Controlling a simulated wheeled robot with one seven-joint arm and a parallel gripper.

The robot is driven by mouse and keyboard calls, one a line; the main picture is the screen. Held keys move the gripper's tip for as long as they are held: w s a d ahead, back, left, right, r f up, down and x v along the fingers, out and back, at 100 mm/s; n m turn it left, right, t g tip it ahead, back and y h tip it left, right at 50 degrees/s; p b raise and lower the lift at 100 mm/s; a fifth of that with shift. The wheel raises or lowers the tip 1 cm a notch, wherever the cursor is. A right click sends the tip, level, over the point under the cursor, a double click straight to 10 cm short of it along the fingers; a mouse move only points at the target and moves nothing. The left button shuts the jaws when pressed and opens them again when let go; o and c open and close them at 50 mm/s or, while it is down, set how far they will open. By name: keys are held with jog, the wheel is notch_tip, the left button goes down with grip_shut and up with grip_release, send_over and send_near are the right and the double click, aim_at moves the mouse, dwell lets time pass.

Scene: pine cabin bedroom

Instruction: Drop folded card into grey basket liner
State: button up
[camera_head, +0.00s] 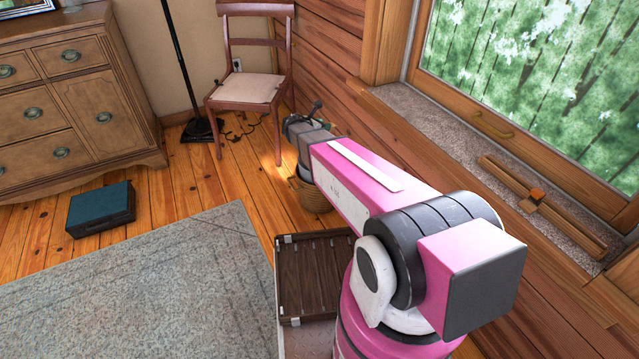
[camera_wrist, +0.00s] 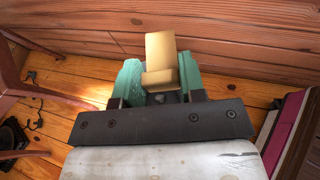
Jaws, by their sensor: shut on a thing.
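The folded card (camera_wrist: 160,48) is tan, with two panels meeting at a crease. In the wrist view my gripper (camera_wrist: 160,82) is shut on it between two teal fingers. The card stands up beyond the fingertips. In the head view the fingers and card are hidden; only the dark wrist end of my arm shows. A woven tan basket (camera_head: 309,196) stands on the floor below my arm near the wood wall, partly covered by the arm. I cannot tell whether the card is over the basket.
A wooden chair (camera_head: 248,88) stands behind my wrist, beside a dark pole base (camera_head: 202,130) and cables. A teal case (camera_head: 101,208) lies beside the rug (camera_head: 150,290). A dresser (camera_head: 75,100) stands left; a window sill (camera_head: 440,135) runs right.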

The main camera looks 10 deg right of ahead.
jog(key=w+f, duration=0.3)
jog(key=f, duration=0.8)
jog(key=w+f, duration=0.4)
jog(key=f, duration=0.7)
jog(key=shift+w+f, duration=0.2)
jog(key=shift+f, duration=0.15)
jog(key=o, duration=1)
jog(key=shift+c, duration=0.2)
jog(key=v, duration=1)
jog(key=shift+a+r, duration=0.25)
jog(key=shift+a, duration=0.1)
jog(key=shift+s+g, duration=0.1)
jog(key=shift+g, duration=0.2)
